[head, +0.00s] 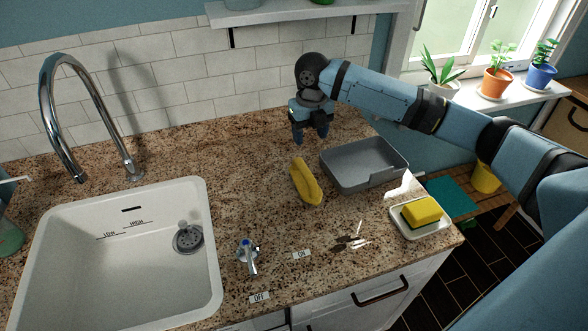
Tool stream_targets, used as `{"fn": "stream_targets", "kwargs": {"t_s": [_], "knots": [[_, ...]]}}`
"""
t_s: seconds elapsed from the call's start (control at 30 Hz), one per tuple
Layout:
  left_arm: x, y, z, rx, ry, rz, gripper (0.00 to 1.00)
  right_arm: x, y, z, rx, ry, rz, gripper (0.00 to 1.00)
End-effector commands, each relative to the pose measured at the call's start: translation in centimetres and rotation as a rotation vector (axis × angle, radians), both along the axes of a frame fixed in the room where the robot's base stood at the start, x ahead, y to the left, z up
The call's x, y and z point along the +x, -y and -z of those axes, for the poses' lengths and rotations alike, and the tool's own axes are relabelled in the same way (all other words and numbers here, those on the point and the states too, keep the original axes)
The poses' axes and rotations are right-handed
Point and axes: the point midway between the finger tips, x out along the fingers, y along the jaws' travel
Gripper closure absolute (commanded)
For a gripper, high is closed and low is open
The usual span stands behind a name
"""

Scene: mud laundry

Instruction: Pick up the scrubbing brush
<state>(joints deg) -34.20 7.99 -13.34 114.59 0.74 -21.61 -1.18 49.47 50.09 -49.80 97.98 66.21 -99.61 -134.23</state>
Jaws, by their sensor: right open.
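A yellow scrubbing brush (306,181) lies on the speckled granite counter, between the sink and a grey tray. My right gripper (312,138) points down above the counter, behind the brush and apart from it. It is open, with nothing seen between its fingers. My right arm comes in from the right, over the grey tray's far side. My left gripper is not in the head view.
The grey tray (362,182) stands just right of the brush. A yellow-green sponge (421,211) sits on a white dish (397,222) at the counter's right corner. The white sink (60,235) and curved faucet (47,85) are left.

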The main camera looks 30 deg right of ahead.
Motion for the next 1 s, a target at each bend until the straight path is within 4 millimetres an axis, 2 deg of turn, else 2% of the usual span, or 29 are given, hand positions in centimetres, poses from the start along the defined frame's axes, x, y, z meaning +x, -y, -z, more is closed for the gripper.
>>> {"fn": "stream_targets", "kwargs": {"t_s": [0.13, 0.43, 0.77, 1.0], "knots": [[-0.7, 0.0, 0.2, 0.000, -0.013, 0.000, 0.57, 0.0, 0.0, 1.4, 0.001, -0.004, -0.001, 0.43], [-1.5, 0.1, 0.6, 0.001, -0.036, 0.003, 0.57, 0.0, 0.0, 7.0, 0.000, -0.003, -0.001, 0.43], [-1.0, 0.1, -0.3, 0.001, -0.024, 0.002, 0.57, 0.0, -0.3, 9.3, 0.000, -0.002, -0.002, 0.43], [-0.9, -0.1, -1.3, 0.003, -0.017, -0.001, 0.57, 0.0, -0.8, 12.8, 0.000, -0.003, -0.001, 0.43]]}}
